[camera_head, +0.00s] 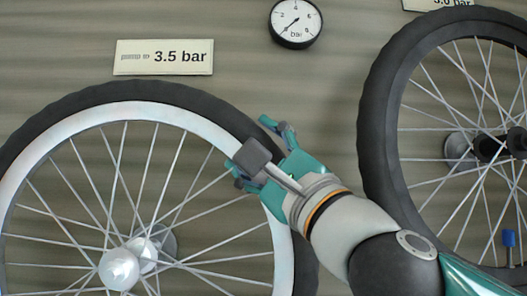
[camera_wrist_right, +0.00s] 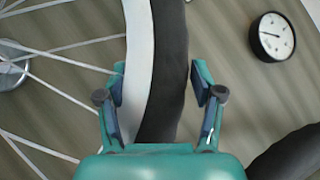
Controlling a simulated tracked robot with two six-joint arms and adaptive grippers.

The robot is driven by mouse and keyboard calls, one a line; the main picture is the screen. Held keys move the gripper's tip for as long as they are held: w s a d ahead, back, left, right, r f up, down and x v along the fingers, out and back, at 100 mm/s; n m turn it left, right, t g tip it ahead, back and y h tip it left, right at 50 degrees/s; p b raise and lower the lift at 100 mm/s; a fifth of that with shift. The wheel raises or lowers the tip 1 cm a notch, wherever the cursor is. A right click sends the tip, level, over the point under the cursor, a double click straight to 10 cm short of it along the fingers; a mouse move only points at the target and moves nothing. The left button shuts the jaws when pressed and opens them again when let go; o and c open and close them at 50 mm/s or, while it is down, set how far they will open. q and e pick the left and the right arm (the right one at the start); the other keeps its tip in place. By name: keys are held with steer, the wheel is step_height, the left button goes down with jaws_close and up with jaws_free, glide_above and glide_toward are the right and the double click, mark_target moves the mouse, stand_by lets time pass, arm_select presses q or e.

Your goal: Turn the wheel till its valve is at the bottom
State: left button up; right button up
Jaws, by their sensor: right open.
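A wheel with a black tyre (camera_head: 60,112) and a white rim (camera_head: 150,112) fills the left of the head view; its lower part is cut off. No valve shows on its visible part. My right gripper (camera_head: 262,152) is at this wheel's upper right edge. In the right wrist view its open fingers (camera_wrist_right: 158,88) stand one on each side of the tyre and rim, with the tyre (camera_wrist_right: 170,70) between them. A gap shows beside the tyre on the right; contact on the left is unclear. My left gripper is out of view.
A second wheel (camera_head: 376,135) stands at the right, with a blue-capped stem (camera_head: 508,240) low inside its rim, perhaps a valve. A pressure gauge (camera_head: 295,22) and a "3.5 bar" sign (camera_head: 163,57) are on the wall behind. Wall shows between the wheels.

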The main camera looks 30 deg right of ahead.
steer(key=v, duration=1.2)
steer(key=shift+f, duration=0.1)
